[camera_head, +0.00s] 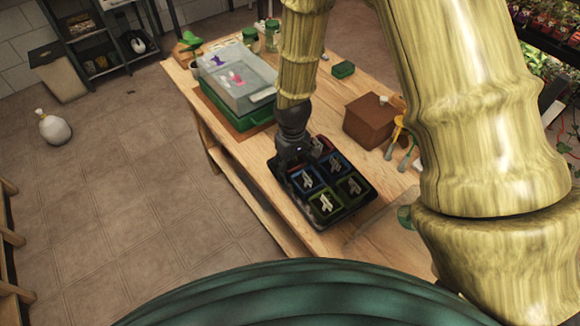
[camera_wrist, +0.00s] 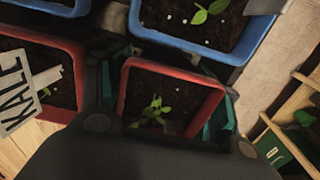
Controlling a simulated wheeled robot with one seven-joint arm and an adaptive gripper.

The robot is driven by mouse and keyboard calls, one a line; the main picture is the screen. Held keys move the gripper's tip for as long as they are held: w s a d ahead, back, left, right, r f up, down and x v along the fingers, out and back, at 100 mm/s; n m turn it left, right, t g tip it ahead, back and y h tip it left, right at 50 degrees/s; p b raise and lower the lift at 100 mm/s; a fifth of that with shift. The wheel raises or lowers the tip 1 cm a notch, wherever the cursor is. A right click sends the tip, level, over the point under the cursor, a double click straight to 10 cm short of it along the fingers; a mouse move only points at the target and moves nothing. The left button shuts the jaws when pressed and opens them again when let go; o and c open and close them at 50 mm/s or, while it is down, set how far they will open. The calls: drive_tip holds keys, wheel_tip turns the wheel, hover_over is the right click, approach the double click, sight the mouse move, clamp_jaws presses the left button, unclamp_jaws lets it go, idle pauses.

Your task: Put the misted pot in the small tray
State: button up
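A black tray (camera_head: 340,212) on the wooden table holds several seedling pots with pale labels. My gripper (camera_head: 291,158) is down at its far left part. In the wrist view, a small red pot (camera_wrist: 176,72) with dark soil and a green seedling (camera_wrist: 153,111) lies between the teal-padded fingers of my gripper (camera_wrist: 170,95), one on each side. I cannot tell whether the pads touch it. A red pot with a KALE label (camera_wrist: 30,92) is on its left and a blue pot (camera_wrist: 205,50) above it. I cannot tell which pot is misted, nor make out a separate small tray.
A green propagator base (camera_head: 235,113) with a clear lid stands behind the tray on the table. A brown box (camera_head: 368,122) and hand tools (camera_head: 397,132) lie to the right. Bare wood (camera_head: 375,240) shows right of the tray. My arm hides part of the table.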

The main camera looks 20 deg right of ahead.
sight(292, 161)
drive_tip(key=shift+r, duration=0.25)
drive_tip(key=shift+r+b, duration=1.05)
drive_tip(key=shift+r, duration=4.8)
